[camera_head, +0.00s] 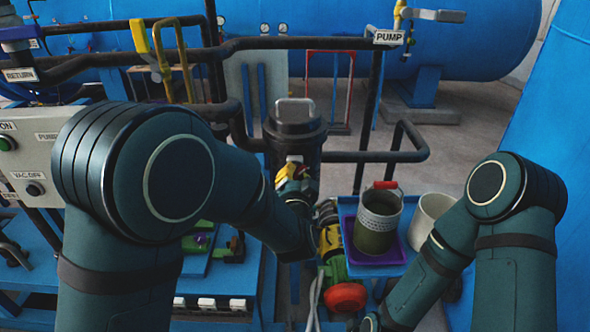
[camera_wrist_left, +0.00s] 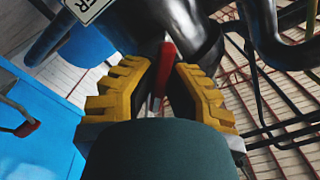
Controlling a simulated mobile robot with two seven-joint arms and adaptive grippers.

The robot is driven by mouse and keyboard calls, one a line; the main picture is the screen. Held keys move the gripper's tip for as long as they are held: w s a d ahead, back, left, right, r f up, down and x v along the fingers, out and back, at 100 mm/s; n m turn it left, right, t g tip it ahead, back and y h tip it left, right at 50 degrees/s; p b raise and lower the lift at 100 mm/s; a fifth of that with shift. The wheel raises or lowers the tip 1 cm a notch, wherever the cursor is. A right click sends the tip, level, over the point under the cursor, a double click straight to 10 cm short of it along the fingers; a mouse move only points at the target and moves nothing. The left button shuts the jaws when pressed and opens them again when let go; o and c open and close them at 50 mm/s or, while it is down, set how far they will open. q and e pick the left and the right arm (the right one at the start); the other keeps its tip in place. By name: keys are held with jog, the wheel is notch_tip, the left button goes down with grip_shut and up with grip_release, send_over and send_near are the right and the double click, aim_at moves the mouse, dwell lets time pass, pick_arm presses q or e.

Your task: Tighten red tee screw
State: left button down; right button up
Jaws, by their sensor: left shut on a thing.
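The red tee screw (camera_wrist_left: 166,62) shows as a narrow red bar between the yellow fingers of my left gripper in the left wrist view. My left gripper (camera_head: 293,172) is shut on it, and the fingers hide part of the screw. In the head view this gripper is at the front of the dark autoclave vessel (camera_head: 294,128), just below its lid. The screw is too small and covered to tell apart there.
A perforated container (camera_head: 378,222) with a red handle and a white pot (camera_head: 432,212) stand right of the vessel. Dark pipes run around the vessel. A control panel (camera_head: 28,165) is at the left. A red round part (camera_head: 345,297) lies low in front.

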pick_arm(q)
jog(key=m+p, duration=0.1)
jog(key=m, duration=0.1)
jog(key=m+p, duration=0.2)
jog(key=m, duration=0.1)
jog(key=shift+r+m, duration=0.25)
jog(key=shift+m, duration=0.05)
jog(key=shift+f+m+p, duration=0.1)
jog(key=shift+m+p, duration=1.05)
jog(key=shift+m, duration=0.85)
pick_arm(e)
jog(key=shift+t, duration=0.3)
jog(key=shift+w+d+r, duration=0.1)
jog(key=shift+w+r, duration=0.2)
jog(key=shift+r, duration=0.65)
jog(key=shift+w+d+r, duration=0.1)
jog(key=shift+w+r, duration=0.2)
jog(key=shift+r, duration=0.65)
jog(key=shift+w+r, duration=0.3)
jog(key=shift+r, duration=0.65)
pick_arm(q)
jog(key=shift+w, duration=0.1)
jog(key=c, duration=0.9)
grip_release()
jog(key=shift+f, duration=0.1)
jog(key=shift+c, duration=0.2)
jog(key=s, duration=1.2)
